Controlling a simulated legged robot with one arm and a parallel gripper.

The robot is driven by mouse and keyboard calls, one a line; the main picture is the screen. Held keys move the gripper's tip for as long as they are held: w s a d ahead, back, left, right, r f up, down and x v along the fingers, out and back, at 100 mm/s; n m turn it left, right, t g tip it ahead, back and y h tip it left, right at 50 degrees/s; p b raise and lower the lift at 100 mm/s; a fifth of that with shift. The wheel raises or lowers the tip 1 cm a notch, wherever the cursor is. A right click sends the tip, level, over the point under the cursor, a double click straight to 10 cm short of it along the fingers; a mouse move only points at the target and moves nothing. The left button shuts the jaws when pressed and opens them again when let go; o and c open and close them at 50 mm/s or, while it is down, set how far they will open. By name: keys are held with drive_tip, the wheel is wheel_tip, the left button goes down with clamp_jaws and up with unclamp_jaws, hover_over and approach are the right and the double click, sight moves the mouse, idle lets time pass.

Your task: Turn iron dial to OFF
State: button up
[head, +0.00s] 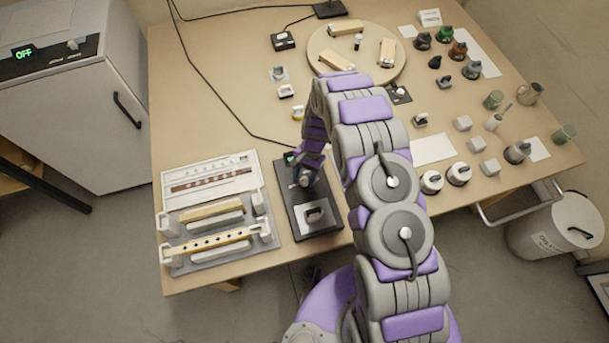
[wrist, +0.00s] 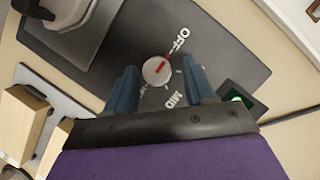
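The iron dial (wrist: 157,70) is a small round pale knob with a red mark, on a dark panel (wrist: 215,55) in the wrist view. Its red mark points up and right, roughly toward the OFF label (wrist: 180,40). A MID label (wrist: 176,99) is below right, and another label below the dial is partly hidden. My gripper (wrist: 160,88) is open, with one blue finger on each side of the dial and gaps between. In the head view my gripper (head: 304,180) is low over the dark station (head: 319,230), covering most of the dial.
An iron (wrist: 68,18) sits on the same panel; the head view shows it (head: 315,214) in front of my gripper. A small green-lit display (wrist: 236,97) is to the right. A rack (head: 215,240) with bars stands to the left. Many small items cover the table's right side.

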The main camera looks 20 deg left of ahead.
drive_tip(key=shift+o, duration=0.2)
drive_tip(key=shift+s, duration=0.1)
drive_tip(key=p+v, duration=0.1)
drive_tip(key=v, duration=1.6)
drive_tip(key=shift+w, duration=0.2)
drive_tip(key=s+d+r+n+t+b, duration=0.1)
drive_tip(key=s+d+r, duration=0.5)
drive_tip(key=r, duration=0.4)
drive_tip(key=s+d+r, duration=0.4)
drive_tip(key=d+r, duration=0.5)
drive_tip(key=r, duration=0.1)
drive_tip(key=s+d+r, duration=0.1)
drive_tip(key=s+d, duration=0.2)
drive_tip(key=s, duration=0.5)
drive_tip(key=s+d+r+n+t+b, duration=0.1)
drive_tip(key=s+d+r, duration=0.1)
drive_tip(key=s, duration=0.6)
drive_tip(key=s+d+r+h+b, duration=0.1)
drive_tip(key=s+d+r, duration=0.1)
drive_tip(key=s+d, duration=0.3)
drive_tip(key=s, duration=0.3)
drive_tip(key=shift+n, duration=0.3)
drive_tip(key=shift+w+d, duration=0.1)
drive_tip(key=shift+d, duration=0.05)
